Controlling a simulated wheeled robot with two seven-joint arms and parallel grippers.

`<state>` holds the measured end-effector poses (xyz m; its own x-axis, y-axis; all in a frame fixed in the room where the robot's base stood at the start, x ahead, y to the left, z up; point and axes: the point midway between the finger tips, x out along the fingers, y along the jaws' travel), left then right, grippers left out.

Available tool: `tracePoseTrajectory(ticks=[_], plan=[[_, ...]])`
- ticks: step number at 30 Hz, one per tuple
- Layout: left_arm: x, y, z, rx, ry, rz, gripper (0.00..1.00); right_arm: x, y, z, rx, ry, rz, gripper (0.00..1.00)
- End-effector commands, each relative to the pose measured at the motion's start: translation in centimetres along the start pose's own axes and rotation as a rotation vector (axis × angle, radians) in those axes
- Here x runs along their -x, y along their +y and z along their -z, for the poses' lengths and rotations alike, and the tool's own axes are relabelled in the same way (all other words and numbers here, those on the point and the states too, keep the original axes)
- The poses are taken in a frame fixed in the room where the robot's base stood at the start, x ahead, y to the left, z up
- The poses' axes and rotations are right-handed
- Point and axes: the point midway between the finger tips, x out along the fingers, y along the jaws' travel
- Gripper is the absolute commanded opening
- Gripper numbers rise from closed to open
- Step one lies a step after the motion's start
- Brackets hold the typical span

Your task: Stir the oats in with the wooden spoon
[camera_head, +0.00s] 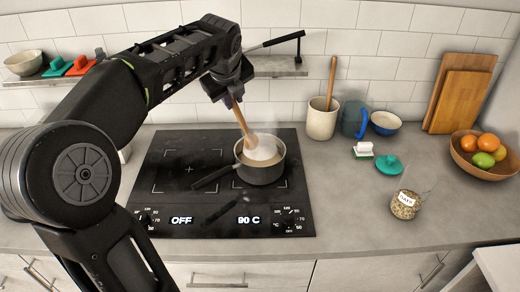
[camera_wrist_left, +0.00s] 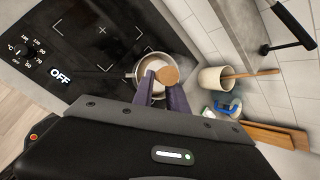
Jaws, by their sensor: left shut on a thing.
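My left gripper (camera_head: 230,93) is shut on the wooden spoon (camera_head: 239,117) above the pot. The spoon slants down, and its lower end is in the pot (camera_head: 262,173), among pale, steamy contents (camera_head: 262,151). In the left wrist view, the fingers of my left gripper (camera_wrist_left: 167,95) point at the pot (camera_wrist_left: 138,73), and the spoon's round end (camera_wrist_left: 168,75) shows between them. A glass jar of oats (camera_head: 404,205) with a label stands on the counter at right, still holding oats. My right gripper is not in view.
The pot stands on the right side of the black cooktop (camera_head: 170,210); its display reads 90 C, the other OFF. A crock (camera_head: 322,120), blue mug (camera_head: 353,119), teal lid (camera_head: 389,165) and fruit bowl (camera_head: 470,164) stand right. A wall shelf (camera_head: 275,68) is behind my arm.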

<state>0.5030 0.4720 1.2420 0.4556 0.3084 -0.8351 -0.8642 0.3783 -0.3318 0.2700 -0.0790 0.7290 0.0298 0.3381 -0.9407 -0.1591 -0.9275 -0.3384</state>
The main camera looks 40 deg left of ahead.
Motion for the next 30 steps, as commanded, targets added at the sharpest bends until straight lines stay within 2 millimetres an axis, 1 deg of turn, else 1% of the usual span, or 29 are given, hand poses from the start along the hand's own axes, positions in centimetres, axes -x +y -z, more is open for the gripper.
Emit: tracePoseTrajectory(ticks=[19, 23, 30], plan=[[0.2, -0.1, -0.1, 0.0, -0.001, 0.001, 0.0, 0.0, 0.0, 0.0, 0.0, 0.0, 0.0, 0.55], [0.9, -0.4, -0.5, 0.0, -0.002, 0.002, 0.0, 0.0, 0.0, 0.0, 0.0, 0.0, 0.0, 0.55], [2.9, -1.2, -1.5, 0.0, -0.001, 0.002, 0.0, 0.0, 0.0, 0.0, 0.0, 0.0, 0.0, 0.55]])
